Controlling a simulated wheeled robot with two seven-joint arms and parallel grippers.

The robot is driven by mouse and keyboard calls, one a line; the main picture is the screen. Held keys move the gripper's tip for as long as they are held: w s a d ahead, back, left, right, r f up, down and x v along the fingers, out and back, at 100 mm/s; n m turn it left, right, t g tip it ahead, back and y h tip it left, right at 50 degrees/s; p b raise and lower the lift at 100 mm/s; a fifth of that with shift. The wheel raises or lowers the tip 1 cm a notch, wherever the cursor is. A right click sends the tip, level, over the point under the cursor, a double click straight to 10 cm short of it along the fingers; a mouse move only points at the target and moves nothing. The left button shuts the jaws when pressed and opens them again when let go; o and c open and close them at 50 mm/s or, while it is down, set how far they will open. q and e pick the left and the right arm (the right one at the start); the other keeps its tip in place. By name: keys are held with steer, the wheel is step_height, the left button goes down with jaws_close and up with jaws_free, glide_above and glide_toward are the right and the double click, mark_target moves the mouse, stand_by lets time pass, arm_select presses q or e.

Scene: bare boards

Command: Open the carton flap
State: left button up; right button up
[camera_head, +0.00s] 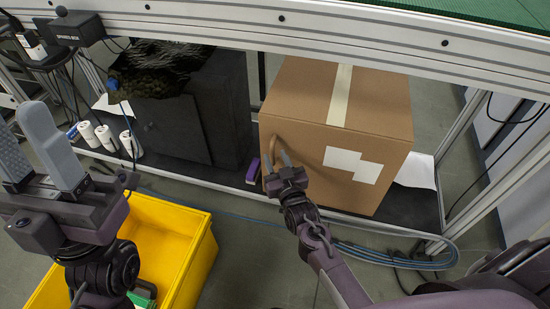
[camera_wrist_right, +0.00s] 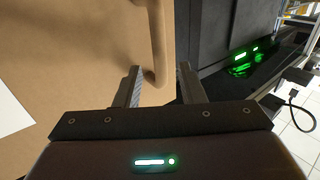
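The brown cardboard carton (camera_head: 385,107) stands on a dark shelf, with a pale tape strip on top and white labels on its front. A narrow curved brown flap (camera_head: 273,150) sticks out at the carton's left front edge. My right gripper (camera_head: 279,158) is at that edge. In the right wrist view the flap's rounded end (camera_wrist_right: 160,50) reaches between the fingers of the open right gripper (camera_wrist_right: 160,78), with gaps visible; contact cannot be told. The carton's face (camera_wrist_right: 75,60) fills the left of that view. My left gripper (camera_head: 30,130) is open and empty at far left.
A dark cabinet (camera_head: 170,128) stands left of the carton, with a purple box (camera_head: 252,171) between. White rolls (camera_head: 105,137) stand further left. A yellow crate (camera_head: 195,245) is on the floor below. A metal bench beam (camera_head: 330,30) runs above the carton; blue cables (camera_head: 385,255) lie in front.

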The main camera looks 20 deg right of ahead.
steer(key=shift+w, duration=0.75)
jaws_close()
